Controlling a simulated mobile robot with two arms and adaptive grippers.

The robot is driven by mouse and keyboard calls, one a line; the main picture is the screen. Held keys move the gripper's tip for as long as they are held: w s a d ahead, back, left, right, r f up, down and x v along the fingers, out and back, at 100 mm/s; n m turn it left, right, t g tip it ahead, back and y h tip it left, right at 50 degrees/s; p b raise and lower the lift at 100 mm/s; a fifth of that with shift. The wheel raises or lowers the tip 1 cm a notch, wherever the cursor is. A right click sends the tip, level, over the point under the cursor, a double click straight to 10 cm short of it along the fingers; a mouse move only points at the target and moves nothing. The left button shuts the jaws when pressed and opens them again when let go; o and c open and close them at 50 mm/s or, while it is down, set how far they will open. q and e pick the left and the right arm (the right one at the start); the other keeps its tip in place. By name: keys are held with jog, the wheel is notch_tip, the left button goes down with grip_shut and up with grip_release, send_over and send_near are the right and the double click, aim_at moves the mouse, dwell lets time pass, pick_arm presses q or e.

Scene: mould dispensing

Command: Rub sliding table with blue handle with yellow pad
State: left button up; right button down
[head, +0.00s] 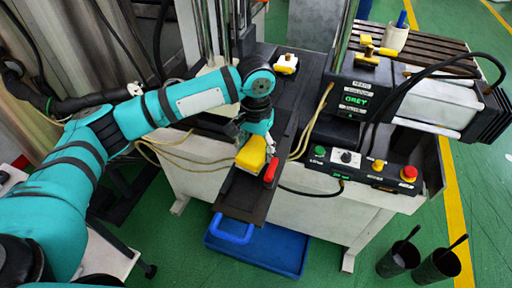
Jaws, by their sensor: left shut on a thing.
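The sliding table (240,201) is a dark flat slide that juts out from the front of the machine. Its blue handle (232,231) is at the near end. My left gripper (254,141) reaches in from the left over the table and points down. It is shut on the yellow pad (251,153), which is on or just above the table; contact cannot be told. A red handle-like part (271,170) is right beside the pad. My right gripper is not in view.
A control panel with buttons (365,170) is right of the table. A blue tray (280,254) lies on the green floor below. Two dark cups (437,266) with tools stand at lower right. Yellow-white blocks (286,64) sit on the machine. Cables hang near the table.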

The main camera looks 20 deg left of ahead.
pick_arm(q)
jog(key=shift+f, duration=0.1)
jog(key=shift+f, duration=0.4)
jog(key=shift+w, duration=0.1)
